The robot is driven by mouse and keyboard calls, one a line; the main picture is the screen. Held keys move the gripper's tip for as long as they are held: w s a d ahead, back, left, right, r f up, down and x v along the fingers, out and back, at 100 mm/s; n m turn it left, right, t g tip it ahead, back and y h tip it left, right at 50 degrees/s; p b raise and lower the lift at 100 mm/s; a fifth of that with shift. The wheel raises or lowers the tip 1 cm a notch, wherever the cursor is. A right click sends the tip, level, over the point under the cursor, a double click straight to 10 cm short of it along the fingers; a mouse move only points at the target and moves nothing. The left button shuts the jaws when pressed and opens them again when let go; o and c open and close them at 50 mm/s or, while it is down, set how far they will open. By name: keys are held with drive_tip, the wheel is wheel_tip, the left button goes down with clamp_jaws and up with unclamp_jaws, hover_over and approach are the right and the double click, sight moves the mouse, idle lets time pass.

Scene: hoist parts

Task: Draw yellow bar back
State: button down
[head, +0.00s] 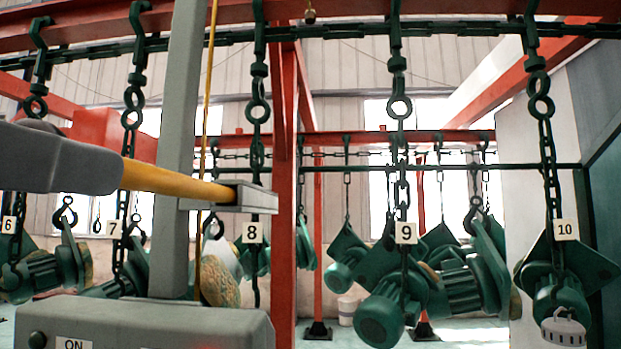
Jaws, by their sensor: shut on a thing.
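The yellow bar (178,184) runs from the left toward the middle, sloping slightly down to the right. Its right end meets a grey metal bracket (250,198) with a dark opening, on a grey upright post (178,120). How deep the bar sits in the opening cannot be told. My gripper (112,168) comes in from the left edge, its grey fingers shut on the left part of the bar. The fingers hide the bar's left end.
A grey box (140,325) marked "ON" stands at the post's foot. A thin yellow cord (211,50) hangs beside the post. Green hoist parts (378,318) hang on chains from a red overhead beam (345,8), with number tags such as 9 (405,232). A red column (284,200) stands behind.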

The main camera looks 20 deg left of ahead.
drive_tip(key=shift+s, duration=0.2)
drive_tip(key=c, duration=1.1)
unclamp_jaws()
drive_tip(key=shift+s, duration=0.15)
drive_tip(key=shift+o, duration=0.2)
drive_tip(key=s+b, duration=0.2)
drive_tip(key=s, duration=0.5)
drive_tip(key=shift+s+d, duration=0.2)
drive_tip(key=shift+s, duration=0.15)
